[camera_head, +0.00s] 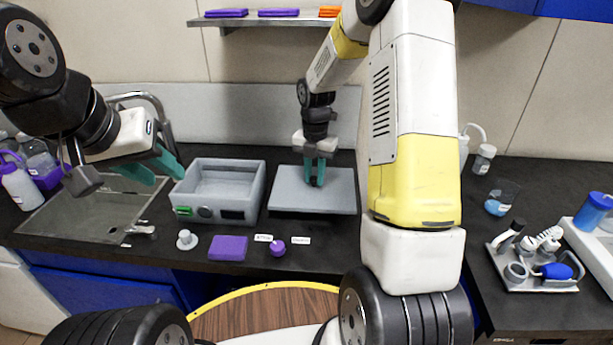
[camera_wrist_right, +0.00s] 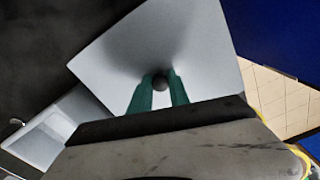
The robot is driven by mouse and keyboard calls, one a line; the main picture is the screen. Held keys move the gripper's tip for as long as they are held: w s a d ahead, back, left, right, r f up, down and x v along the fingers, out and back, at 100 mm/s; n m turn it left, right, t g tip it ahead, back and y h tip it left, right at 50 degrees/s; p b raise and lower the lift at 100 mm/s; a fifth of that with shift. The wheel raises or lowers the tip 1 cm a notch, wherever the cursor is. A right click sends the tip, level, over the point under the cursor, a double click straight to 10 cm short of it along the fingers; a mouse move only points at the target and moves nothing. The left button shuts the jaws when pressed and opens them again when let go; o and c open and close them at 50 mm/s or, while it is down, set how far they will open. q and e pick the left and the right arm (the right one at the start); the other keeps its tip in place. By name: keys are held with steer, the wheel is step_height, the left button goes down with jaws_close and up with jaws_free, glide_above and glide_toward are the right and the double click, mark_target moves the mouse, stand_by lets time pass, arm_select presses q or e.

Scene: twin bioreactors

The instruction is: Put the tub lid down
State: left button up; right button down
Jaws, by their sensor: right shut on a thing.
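The tub lid (camera_head: 312,201) is a flat grey square plate with a dark round knob, lying at or just above the black counter, right of the tub; I cannot tell if it touches. In the right wrist view the lid (camera_wrist_right: 185,45) fills the middle, and its knob (camera_wrist_right: 160,82) sits between the green fingers. My right gripper (camera_head: 315,180) points down and is shut on the knob. The grey tub (camera_head: 219,190) is uncovered, with a green switch on its front. My left gripper (camera_head: 160,168) hangs over the sink side, left of the tub, its green fingers apart and empty.
A sink (camera_head: 85,215) is at the left, with bottles (camera_head: 20,183) beyond it. A purple block (camera_head: 228,248), a grey knobbed piece (camera_head: 186,240) and a purple knob (camera_head: 277,247) lie in front of the tub. A tool tray (camera_head: 535,265) stands at the right.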

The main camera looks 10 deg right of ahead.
mark_target(314, 186)
steer(key=shift+f, duration=2.2)
steer(key=shift+f, duration=0.15)
steer(key=c, duration=1.2)
jaws_free()
steer(key=shift+c, duration=0.2)
